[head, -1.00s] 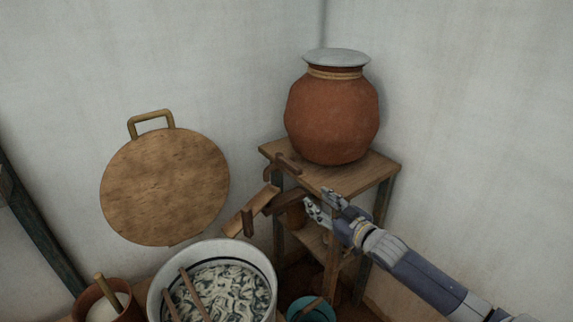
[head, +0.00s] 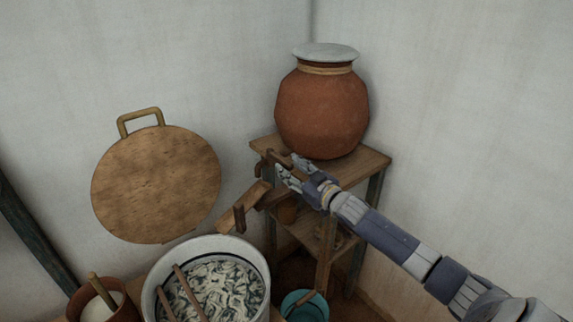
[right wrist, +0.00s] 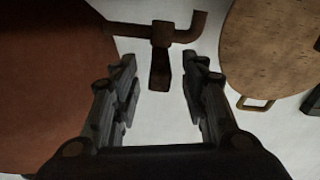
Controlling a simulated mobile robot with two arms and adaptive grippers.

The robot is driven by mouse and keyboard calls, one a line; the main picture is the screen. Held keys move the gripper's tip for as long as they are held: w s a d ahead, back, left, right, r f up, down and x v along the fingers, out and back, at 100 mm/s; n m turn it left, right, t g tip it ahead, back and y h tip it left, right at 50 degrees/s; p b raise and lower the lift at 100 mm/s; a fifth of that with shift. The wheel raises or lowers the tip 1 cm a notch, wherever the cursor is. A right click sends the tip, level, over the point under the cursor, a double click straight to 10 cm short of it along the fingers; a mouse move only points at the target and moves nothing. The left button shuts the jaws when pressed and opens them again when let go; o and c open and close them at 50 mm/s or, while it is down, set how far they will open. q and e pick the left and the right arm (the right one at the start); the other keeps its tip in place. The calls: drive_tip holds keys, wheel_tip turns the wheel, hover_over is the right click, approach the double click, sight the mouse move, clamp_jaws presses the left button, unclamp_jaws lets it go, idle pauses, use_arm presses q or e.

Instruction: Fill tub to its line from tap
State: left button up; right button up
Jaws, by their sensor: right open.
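The white-rimmed tub (head: 150,290) is at the bottom of the head view, cut off by the edge. The brown tap (head: 277,157) sticks out from the big clay pot; in the right wrist view the tap (right wrist: 183,36) has a bent spout and a short lever (right wrist: 160,68). My right gripper (head: 284,169) is open at the tap, with the lever between its fingers in the wrist view; contact cannot be told. No water stream shows. My left gripper is out of view.
The lidded clay pot (head: 322,110) stands on a wooden stand (head: 376,162) in the corner. A wooden chute (head: 245,205) lies between tap and tub. A round wooden lid (head: 157,185) leans on the wall. A teal bowl (head: 303,305) and brown pot (head: 125,310) flank the tub.

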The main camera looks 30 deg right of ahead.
sight(279, 160)
drive_tip(key=shift+w+a, duration=0.1)
drive_tip(key=shift+w, duration=1.15)
drive_tip(key=shift+c, duration=0.2)
clamp_jaws()
